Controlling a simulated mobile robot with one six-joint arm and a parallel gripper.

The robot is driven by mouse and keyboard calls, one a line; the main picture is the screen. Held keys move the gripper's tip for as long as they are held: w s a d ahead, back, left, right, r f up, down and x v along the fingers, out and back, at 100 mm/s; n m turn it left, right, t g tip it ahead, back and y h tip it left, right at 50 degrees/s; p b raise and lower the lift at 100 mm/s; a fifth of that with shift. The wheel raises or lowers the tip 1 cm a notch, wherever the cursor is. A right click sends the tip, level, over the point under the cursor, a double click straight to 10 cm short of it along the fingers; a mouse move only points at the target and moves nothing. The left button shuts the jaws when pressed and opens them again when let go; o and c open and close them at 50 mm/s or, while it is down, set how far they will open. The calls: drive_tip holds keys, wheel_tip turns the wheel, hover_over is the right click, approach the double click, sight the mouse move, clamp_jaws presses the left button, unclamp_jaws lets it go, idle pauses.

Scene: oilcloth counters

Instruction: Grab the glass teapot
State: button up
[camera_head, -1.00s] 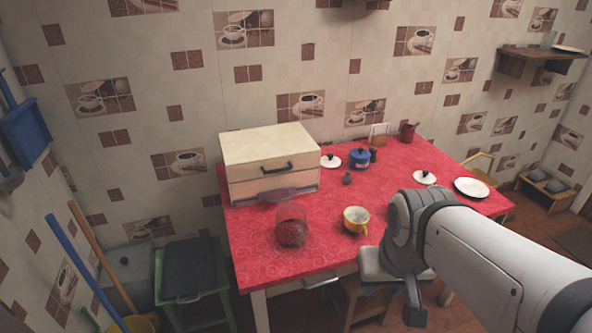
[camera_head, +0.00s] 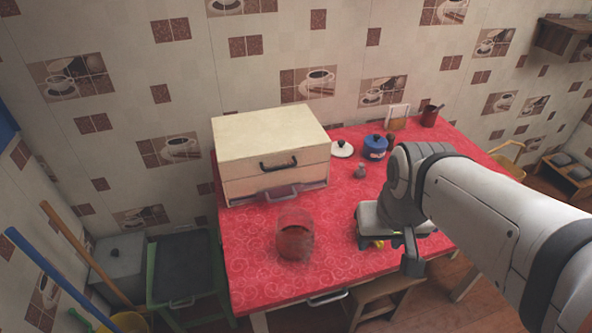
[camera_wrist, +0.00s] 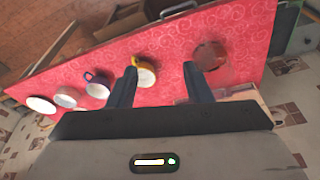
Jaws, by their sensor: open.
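A clear glass vessel (camera_head: 294,238), apparently the glass teapot, stands on the red oilcloth table (camera_head: 262,282) near its front left part. Its handle and spout cannot be made out. It also shows in the wrist view (camera_wrist: 211,55), at the right finger's tip. My gripper (camera_head: 398,250) is open and empty, to the right of the glass vessel in the head view. In the wrist view my gripper's fingers (camera_wrist: 160,70) point toward the table, with a yellow cup (camera_wrist: 145,75) beside the left fingertip. My gripper mostly hides this yellow cup (camera_head: 377,244) in the head view.
A cream drawer box (camera_head: 265,150) stands behind the glass vessel. Cloth is clear left and in front of the vessel.

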drive_tip(key=o, duration=0.5)
drive_tip(key=w+a+f+n, duration=0.1)
drive_tip(key=w+n, duration=0.1)
drive_tip(key=n, duration=0.1)
drive_tip(key=w+a+f+n+g+b, duration=0.1)
drive_tip(key=w+a+f+n, duration=0.1)
drive_tip(key=n, duration=0.2)
drive_tip(key=w+a+f+n+y+b, duration=0.1)
drive_tip(key=w+a+f+n, duration=0.1)
drive_tip(key=w+n, duration=0.1)
drive_tip(key=shift+f+n+g, duration=0.25)
drive_tip(key=shift+n+g, duration=0.05)
drive_tip(key=n+g+b, duration=0.2)
drive_tip(key=n, duration=0.9)
hover_over(306, 246)
drive_tip(key=shift+y, duration=0.3)
drive_tip(key=f, duration=0.8)
drive_tip(key=shift+w+d+f, duration=0.3)
drive_tip(key=shift+w+d, duration=0.1)
drive_tip(key=f, duration=0.4)
drive_tip(key=s+a+f, duration=0.1)
drive_tip(key=f, duration=0.2)
drive_tip(key=shift+p, duration=0.35)
